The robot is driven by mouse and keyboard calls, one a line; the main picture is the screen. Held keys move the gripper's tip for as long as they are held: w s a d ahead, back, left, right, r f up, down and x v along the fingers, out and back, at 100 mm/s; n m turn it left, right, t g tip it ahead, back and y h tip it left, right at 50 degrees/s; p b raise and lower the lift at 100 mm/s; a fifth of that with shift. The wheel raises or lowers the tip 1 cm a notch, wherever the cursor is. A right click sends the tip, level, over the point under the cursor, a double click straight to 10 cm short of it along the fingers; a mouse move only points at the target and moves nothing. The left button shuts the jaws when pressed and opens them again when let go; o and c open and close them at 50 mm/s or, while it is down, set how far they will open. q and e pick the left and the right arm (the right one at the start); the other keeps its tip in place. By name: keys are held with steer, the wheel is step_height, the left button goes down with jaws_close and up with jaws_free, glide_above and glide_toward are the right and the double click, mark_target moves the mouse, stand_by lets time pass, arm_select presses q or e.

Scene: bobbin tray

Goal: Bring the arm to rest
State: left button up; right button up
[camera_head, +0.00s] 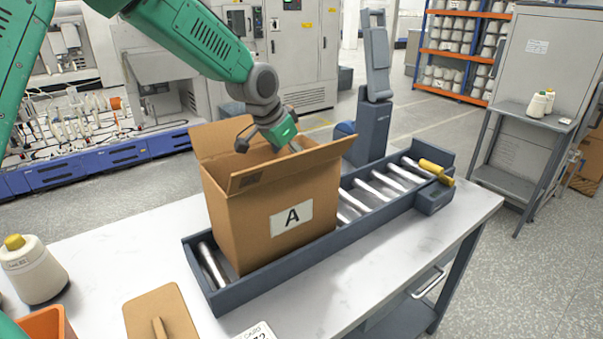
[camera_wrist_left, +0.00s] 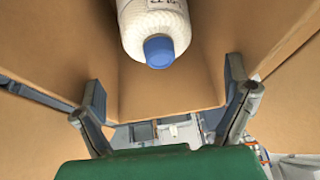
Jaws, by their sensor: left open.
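My left gripper (camera_head: 267,140) is over the open top of a cardboard box (camera_head: 250,220) labelled A, with its fingers pointing down at the opening. It is open, and nothing shows between its fingers. The left wrist view shows the spread fingers (camera_wrist_left: 165,105) and the brown inner walls of the box (camera_wrist_left: 160,85). A white bobbin with a blue tip (camera_wrist_left: 155,28) is inside the box, apart from the fingers. The box's near flap hides its inside in the head view. My right gripper is not in view.
The box stands on a roller conveyor (camera_head: 380,208) on a white table (camera_head: 115,240). A grey-blue post (camera_head: 375,100) rises behind it. A yellow-tipped cone (camera_head: 34,275), an orange bin (camera_head: 45,324) and a brown lid-like board (camera_head: 160,312) are at the left front. The table's right front is clear.

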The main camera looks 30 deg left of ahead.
arm_select(q)
steer(key=shift+v, duration=1.55)
steer(key=shift+d, duration=0.1)
